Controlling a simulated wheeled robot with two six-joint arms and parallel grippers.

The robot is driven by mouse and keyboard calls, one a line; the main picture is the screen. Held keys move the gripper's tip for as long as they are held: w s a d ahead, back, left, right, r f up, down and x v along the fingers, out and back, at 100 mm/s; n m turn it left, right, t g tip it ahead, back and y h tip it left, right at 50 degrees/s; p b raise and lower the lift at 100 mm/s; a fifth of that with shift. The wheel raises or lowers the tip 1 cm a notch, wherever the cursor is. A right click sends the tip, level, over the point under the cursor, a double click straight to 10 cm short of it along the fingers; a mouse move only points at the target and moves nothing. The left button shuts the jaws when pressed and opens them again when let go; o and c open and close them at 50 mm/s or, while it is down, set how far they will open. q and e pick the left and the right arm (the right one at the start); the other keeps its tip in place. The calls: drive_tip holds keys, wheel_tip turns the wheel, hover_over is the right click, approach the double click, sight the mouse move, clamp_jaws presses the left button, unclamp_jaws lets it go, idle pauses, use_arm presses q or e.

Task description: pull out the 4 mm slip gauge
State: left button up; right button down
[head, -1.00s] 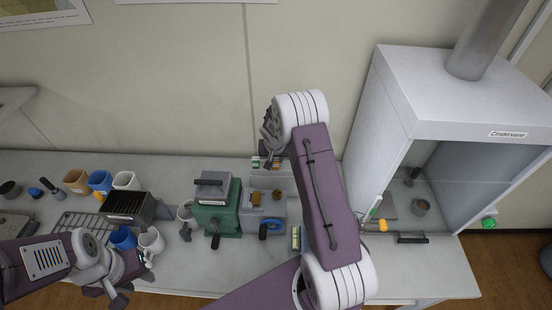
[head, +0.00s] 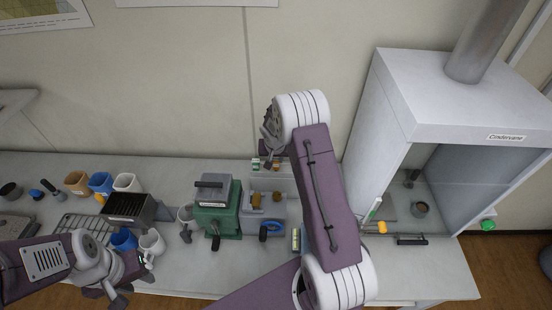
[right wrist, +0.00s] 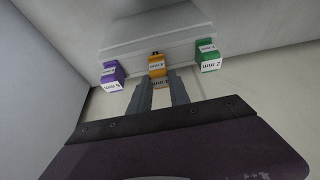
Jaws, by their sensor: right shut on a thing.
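The orange slip gauge (right wrist: 157,66) is in the middle of a row of three in the right wrist view, its label appearing to read 4 mm. A purple gauge (right wrist: 111,74) is to its left and a green 2 mm gauge (right wrist: 209,58) to its right. My right gripper (right wrist: 159,82) is shut on the orange gauge, one finger at each side. The gauge appears still at the pale rack (right wrist: 155,38). In the head view my right gripper (head: 269,150) is by the wall, partly hidden by its arm. My left gripper (head: 122,284) is low left; its jaws are unclear.
A green machine (head: 217,208) and a grey unit with a blue ring (head: 265,212) stand in front of the rack. Mugs, including a white one (head: 152,243), are near my left gripper. A white fume hood (head: 440,110) stands at right.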

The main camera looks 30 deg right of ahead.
sight(276, 161)
drive_tip(key=shift+r+p, duration=1.95)
drive_tip(key=shift+r, duration=0.85)
